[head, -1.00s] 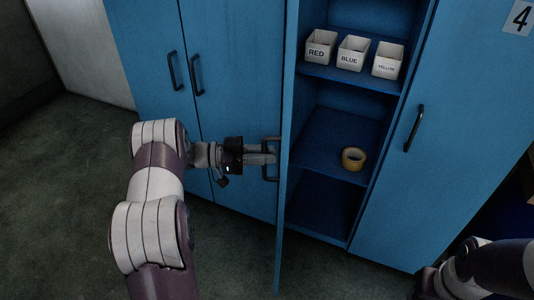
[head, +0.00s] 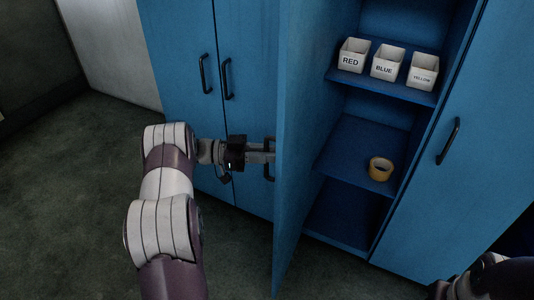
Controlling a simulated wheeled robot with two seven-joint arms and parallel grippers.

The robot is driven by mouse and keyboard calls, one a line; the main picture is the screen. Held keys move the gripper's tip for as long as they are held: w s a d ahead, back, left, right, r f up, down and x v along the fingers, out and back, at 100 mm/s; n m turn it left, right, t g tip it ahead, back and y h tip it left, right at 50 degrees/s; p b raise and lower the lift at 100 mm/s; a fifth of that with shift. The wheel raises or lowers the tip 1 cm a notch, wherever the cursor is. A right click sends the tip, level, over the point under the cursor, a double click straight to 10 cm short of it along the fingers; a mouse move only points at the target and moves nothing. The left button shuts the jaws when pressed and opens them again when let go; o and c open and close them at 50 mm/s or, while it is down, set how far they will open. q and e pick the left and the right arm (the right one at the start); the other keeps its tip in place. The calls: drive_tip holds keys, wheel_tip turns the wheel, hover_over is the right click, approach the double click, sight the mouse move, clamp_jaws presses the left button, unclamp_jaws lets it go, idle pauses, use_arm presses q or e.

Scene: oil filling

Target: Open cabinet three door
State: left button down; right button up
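The blue cabinet three door (head: 291,110) stands swung open toward me and is seen nearly edge-on. Its dark handle (head: 270,170) is on the door's left-facing side. My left gripper (head: 264,156) reaches in from the left, with its fingers closed around this handle. The open cabinet's blue shelves (head: 352,146) show to the right of the door. Only part of my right arm shows at the lower right corner; its gripper is not in view.
White boxes marked RED (head: 352,58), BLUE (head: 387,66) and YELLOW (head: 423,74) stand on the upper shelf. A yellow tape roll (head: 380,169) lies on the shelf below. Closed blue doors flank the opening: left (head: 180,60), right (head: 470,170). Dark floor (head: 80,200) is clear at left.

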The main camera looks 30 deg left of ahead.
use_arm(q)
drive_tip(key=c, duration=1.2)
unclamp_jaws()
drive_tip(key=b+v, duration=0.1)
drive_tip(key=v, duration=1.1)
drive_tip(key=shift+a, duration=0.3)
